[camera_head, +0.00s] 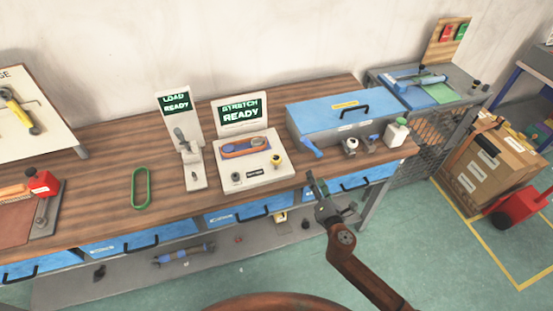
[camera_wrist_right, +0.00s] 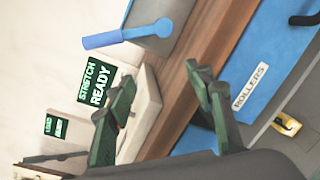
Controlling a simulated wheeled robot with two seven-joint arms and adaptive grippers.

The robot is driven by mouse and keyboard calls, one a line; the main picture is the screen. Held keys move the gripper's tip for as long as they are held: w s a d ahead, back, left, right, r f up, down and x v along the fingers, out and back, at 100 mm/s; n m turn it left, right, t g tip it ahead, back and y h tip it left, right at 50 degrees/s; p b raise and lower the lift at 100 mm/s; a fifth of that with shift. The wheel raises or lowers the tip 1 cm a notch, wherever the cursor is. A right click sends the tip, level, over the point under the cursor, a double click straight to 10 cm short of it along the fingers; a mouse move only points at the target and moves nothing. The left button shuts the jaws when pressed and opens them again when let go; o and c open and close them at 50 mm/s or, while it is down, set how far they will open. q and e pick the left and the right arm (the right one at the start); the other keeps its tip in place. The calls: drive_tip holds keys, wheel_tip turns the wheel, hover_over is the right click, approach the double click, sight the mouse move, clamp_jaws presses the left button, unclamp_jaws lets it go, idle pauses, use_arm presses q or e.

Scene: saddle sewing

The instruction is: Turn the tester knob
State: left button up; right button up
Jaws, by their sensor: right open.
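The stretch tester (camera_head: 243,150) is a pale box on the wooden bench, with an upright screen reading STRETCH READY. An orange and blue piece (camera_head: 246,147) lies on its top. A dark knob (camera_head: 236,177) is at its front left and a yellow and black knob (camera_head: 276,161) at its right. My right gripper (camera_head: 320,187) is open and empty, right of the tester by the bench's front edge, touching nothing visible. In the right wrist view the tester's screen (camera_wrist_right: 95,84) shows beyond the open fingers (camera_wrist_right: 153,95); its knobs are not visible there. My left gripper is not in view.
A load tester (camera_head: 187,140) reading LOAD READY stands left of the stretch tester. A blue box (camera_head: 340,110) with a blue side lever (camera_head: 312,149) stands to its right, with small bottles before it. A green loop (camera_head: 141,187) lies at left. Blue drawers are below.

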sight(279, 162)
drive_tip(key=a+r+n+y, duration=0.1)
drive_tip(key=a+n+y, duration=0.1)
drive_tip(key=a+n, duration=0.1)
drive_tip(key=w+a+r+n+g+y, duration=0.1)
drive_tip(key=a+r+n+y, duration=0.1)
drive_tip(key=a+n, duration=0.2)
drive_tip(key=a+r+n+y, duration=0.1)
drive_tip(key=a+n+y, duration=0.1)
drive_tip(key=a+n, duration=0.2)
drive_tip(key=shift+w+r+n+g+y, duration=0.1)
drive_tip(key=shift+r+n+g+y, duration=0.05)
drive_tip(key=shift+n, duration=0.65)
drive_tip(key=shift+w+r+n+g+y, duration=0.1)
drive_tip(key=shift+n+g+y, duration=0.05)
drive_tip(key=shift+n, duration=0.65)
drive_tip(key=b+x, duration=0.1)
drive_tip(key=x, duration=0.6)
drive_tip(key=shift+c, duration=0.6)
